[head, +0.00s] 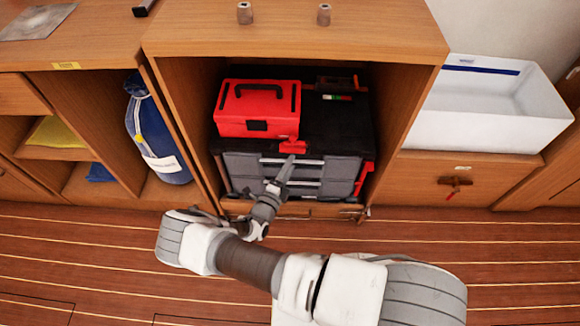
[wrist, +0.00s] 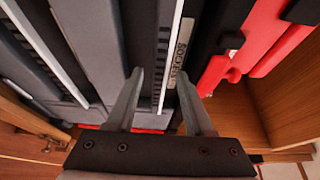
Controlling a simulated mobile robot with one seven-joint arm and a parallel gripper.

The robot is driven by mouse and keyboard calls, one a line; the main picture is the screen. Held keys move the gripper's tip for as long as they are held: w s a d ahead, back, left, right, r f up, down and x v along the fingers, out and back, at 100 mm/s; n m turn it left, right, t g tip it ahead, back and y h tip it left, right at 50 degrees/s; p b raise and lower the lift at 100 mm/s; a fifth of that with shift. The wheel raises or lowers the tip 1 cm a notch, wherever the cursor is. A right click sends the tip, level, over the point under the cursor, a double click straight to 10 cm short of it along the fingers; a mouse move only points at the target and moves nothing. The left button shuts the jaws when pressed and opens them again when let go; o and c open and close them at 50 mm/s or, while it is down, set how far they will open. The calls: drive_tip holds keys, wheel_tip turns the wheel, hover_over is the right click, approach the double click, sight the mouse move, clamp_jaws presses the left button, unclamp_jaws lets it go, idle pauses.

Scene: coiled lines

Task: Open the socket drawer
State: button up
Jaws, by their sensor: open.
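The tool chest (head: 242,164) stands in the open cabinet, with grey drawer fronts and pale handle strips. In the wrist view, a label reading roughly "SOCKETS" (wrist: 181,50) sits beside a pale handle strip (wrist: 173,55), marking the socket drawer. This appears to be the top drawer, whose handle strip (head: 310,161) shows in the head view; it looks closed. My gripper (head: 288,163) is at the chest front, and in the wrist view my gripper (wrist: 160,75) is open, its fingers on either side of the strip. Whether they touch it, I cannot tell.
A red toolbox (head: 258,108) sits on the chest, with a red latch (head: 292,148) below it. Cabinet walls (head: 408,110) close in on both sides. A blue bag (head: 155,135) is left; a white bin (head: 480,105) is right. The floor (head: 100,250) in front is clear.

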drive_tip(key=shift+w+d, duration=0.15)
drive_tip(key=shift+w, duration=0.1)
clamp_jaws()
idle(1.4)
